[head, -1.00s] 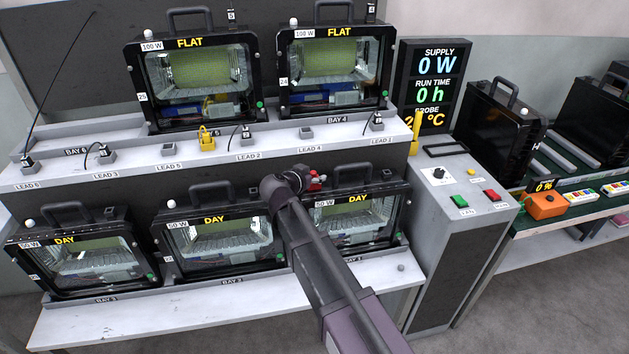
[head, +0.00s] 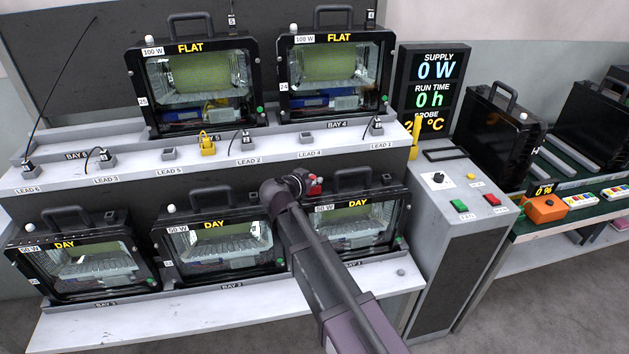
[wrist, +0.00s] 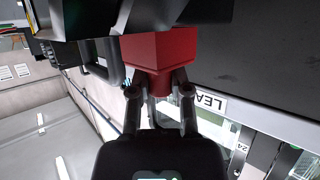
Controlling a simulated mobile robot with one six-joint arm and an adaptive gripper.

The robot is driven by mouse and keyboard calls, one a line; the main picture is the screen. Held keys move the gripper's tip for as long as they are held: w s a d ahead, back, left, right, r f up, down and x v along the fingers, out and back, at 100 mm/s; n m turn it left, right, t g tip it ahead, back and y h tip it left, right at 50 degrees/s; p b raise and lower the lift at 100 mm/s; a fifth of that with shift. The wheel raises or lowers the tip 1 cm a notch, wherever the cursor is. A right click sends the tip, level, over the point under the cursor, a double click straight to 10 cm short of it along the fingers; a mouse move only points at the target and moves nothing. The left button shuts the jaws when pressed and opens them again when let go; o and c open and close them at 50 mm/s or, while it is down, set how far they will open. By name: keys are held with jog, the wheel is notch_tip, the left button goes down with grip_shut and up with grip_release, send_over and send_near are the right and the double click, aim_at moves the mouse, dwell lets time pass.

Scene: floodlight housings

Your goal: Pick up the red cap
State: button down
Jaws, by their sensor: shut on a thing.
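The red cap (wrist: 158,52) fills the top middle of the wrist view, held between the two fingers of my gripper (wrist: 160,90). Its wide end points away from the fingers and its narrower end is between them. In the head view, a small part of the red cap (head: 315,185) shows at the end of my arm. There my gripper (head: 304,184) is partly hidden by my own wrist. It is above the lower row of housings, in front of the dark panel under the upper shelf.
Lower housings marked DAY (head: 230,245) stand close below and beside my arm. Upper housings marked FLAT (head: 335,75) stand behind on the white shelf (head: 60,180). A grey control cabinet (head: 445,240) stands to the right. The lower shelf's front strip (head: 250,310) is mostly clear.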

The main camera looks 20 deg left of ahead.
jog(key=shift+r, duration=0.1)
notch_tip(320, 180, up, 2)
jog(key=shift+r+p, duration=0.2)
jog(key=shift+p, duration=1.05)
jog(key=s+d+r+p, duration=0.2)
jog(key=s+d, duration=0.1)
jog(key=s, duration=1.2)
jog(key=shift+s, duration=0.35)
jog(key=shift+d+r, duration=0.1)
jog(key=shift+d, duration=0.1)
